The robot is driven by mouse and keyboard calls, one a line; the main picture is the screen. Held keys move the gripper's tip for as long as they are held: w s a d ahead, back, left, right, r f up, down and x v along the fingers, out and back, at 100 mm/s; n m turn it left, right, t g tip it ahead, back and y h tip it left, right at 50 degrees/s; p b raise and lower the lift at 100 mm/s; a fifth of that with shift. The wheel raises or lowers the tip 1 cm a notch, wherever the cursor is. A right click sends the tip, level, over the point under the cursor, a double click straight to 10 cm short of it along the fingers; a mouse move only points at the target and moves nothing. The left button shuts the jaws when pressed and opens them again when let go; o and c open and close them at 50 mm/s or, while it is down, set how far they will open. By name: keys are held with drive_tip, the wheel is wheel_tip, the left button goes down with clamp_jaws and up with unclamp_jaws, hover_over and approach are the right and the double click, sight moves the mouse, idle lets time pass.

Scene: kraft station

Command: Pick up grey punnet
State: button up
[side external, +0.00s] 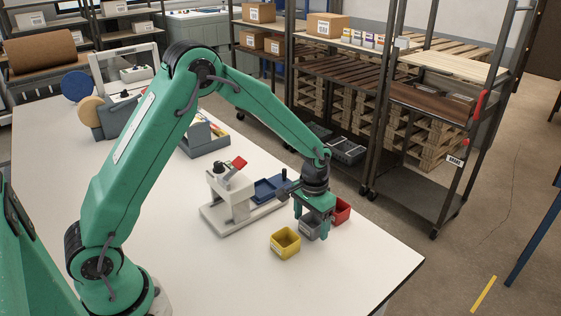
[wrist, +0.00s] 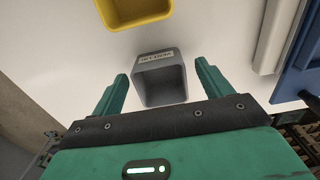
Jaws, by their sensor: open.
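The grey punnet (wrist: 160,76) is a small open box with a white label on its rim, seen in the wrist view between my gripper's two fingers. In the side external view the grey punnet (side external: 309,231) stands on the white table between a yellow punnet and a red one. My gripper (side external: 311,228) is directly over it, with fingers pointing down. In the wrist view my gripper (wrist: 161,82) is open, one green finger at each side of the punnet, with gaps visible. The near finger hides part of the punnet in the side external view.
The yellow punnet (side external: 285,242) stands close by on the left, and the red punnet (side external: 341,210) close on the right. A grey-white device (side external: 231,190) with a blue tray (side external: 266,189) stands just behind. The white table's (side external: 370,262) front right corner is clear.

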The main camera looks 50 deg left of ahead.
drive_tip(key=shift+f, duration=0.4)
drive_tip(key=c, duration=1.1)
drive_tip(key=shift+o, duration=0.2)
drive_tip(key=shift+r, duration=0.15)
drive_tip(key=shift+r, duration=0.55)
drive_tip(key=r, duration=0.3)
drive_tip(key=shift+s+d+r, duration=0.1)
drive_tip(key=shift+s+d, duration=0.05)
drive_tip(key=shift+d, duration=0.1)
drive_tip(key=s+d+r, duration=0.6)
drive_tip(key=d, duration=0.3)
drive_tip(key=shift+s+r, duration=0.2)
drive_tip(key=shift+s, duration=0.15)
drive_tip(key=shift+a, duration=0.15)
